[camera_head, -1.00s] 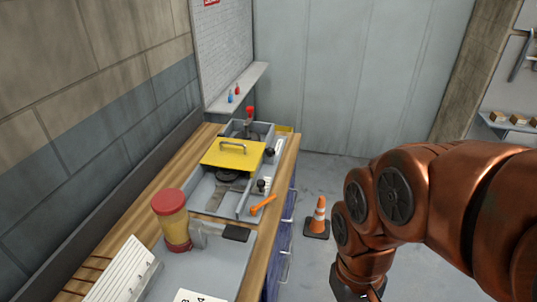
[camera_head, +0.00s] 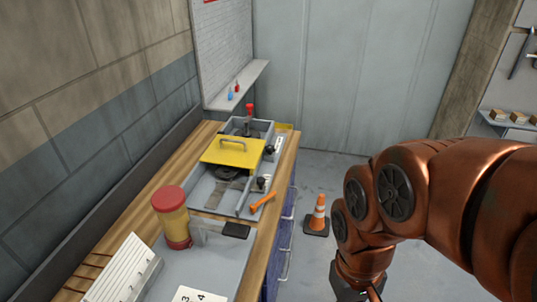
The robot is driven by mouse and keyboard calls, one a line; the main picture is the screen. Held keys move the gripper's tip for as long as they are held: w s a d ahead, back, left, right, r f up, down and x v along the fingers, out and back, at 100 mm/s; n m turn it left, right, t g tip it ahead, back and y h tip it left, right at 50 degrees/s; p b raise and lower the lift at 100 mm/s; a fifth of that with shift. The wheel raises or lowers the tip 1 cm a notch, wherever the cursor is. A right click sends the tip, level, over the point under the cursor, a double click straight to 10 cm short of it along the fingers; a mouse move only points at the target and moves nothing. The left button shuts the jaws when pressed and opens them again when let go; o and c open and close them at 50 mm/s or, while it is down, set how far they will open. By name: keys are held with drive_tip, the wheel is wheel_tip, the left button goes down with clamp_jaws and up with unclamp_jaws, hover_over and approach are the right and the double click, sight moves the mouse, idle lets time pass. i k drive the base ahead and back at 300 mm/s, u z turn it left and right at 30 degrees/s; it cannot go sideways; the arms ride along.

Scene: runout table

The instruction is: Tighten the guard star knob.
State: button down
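A yellow guard plate (camera_head: 219,155) with a grey handle sits on a grey machine on the workbench. A small black knob (camera_head: 269,150) is at the right edge of the guard. A second black knob (camera_head: 261,183) stands lower on the machine's right side. I cannot tell at this size which of them is the star knob. My gripper (camera_head: 370,293) hangs at the bottom edge, right of the bench and apart from the machine. It is mostly cut off by the frame, so its fingers do not show clearly.
An orange tool (camera_head: 263,202) lies at the bench's right edge. A red-lidded yellow jar (camera_head: 173,220) and a white ribbed rack (camera_head: 122,272) stand nearer. An orange cone (camera_head: 318,216) stands on the floor between bench and arm. A shelf (camera_head: 240,84) hangs on the wall behind.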

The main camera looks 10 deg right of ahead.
sight(270, 149)
drive_tip(key=k, duration=0.5)
drive_tip(key=z, duration=0.6)
drive_tip(key=i, duration=1.5)
drive_tip(key=u, duration=2.25)
